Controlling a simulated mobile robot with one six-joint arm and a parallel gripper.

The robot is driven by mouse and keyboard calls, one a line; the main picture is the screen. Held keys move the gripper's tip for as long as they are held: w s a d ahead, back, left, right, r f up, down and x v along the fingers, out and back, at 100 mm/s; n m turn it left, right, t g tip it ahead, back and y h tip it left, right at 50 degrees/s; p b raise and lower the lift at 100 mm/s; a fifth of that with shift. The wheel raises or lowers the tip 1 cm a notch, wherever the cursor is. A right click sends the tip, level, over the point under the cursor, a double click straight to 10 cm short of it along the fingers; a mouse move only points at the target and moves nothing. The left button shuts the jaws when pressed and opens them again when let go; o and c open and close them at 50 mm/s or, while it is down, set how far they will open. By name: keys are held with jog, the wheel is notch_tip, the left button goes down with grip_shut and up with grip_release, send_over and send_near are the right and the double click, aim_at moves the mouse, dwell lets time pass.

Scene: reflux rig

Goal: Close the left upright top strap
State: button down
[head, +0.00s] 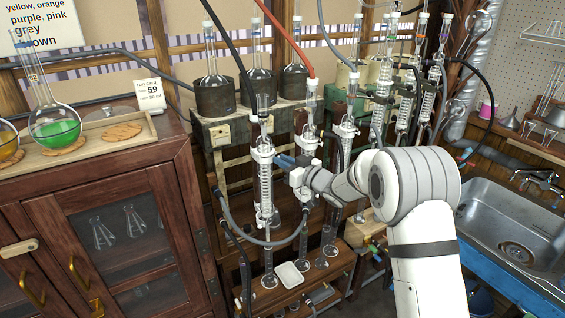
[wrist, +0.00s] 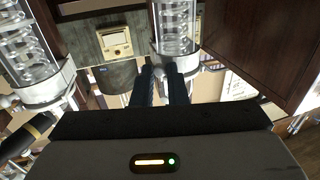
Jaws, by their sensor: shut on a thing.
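The left upright is a glass coil condenser (head: 265,188) standing at the front left of the rig. Its top strap (head: 262,151) is a white collar around the glass near the upper end. My gripper (head: 283,161) reaches in from the right with its blue-grey fingers at the strap. In the wrist view, the fingers (wrist: 164,75) are close together at the white strap (wrist: 186,64), below the coiled glass (wrist: 176,28). They are shut on part of the strap; the gripped part is mostly hidden between them.
Another glass column (wrist: 28,55) with a white collar is close at the left of the wrist view. The wooden cabinet (head: 110,220) stands left of the rig. Grey hoses (head: 262,240) loop below my gripper. A metal sink (head: 515,225) is at right.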

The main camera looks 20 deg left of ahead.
jog(key=shift+w, duration=0.15)
jog(key=c, duration=1.5)
grip_release()
jog(key=shift+o, duration=0.2)
jog(key=shift+d, duration=0.1)
jog(key=b+v, duration=0.2)
jog(key=v, duration=0.5)
jog(key=shift+d, duration=0.35)
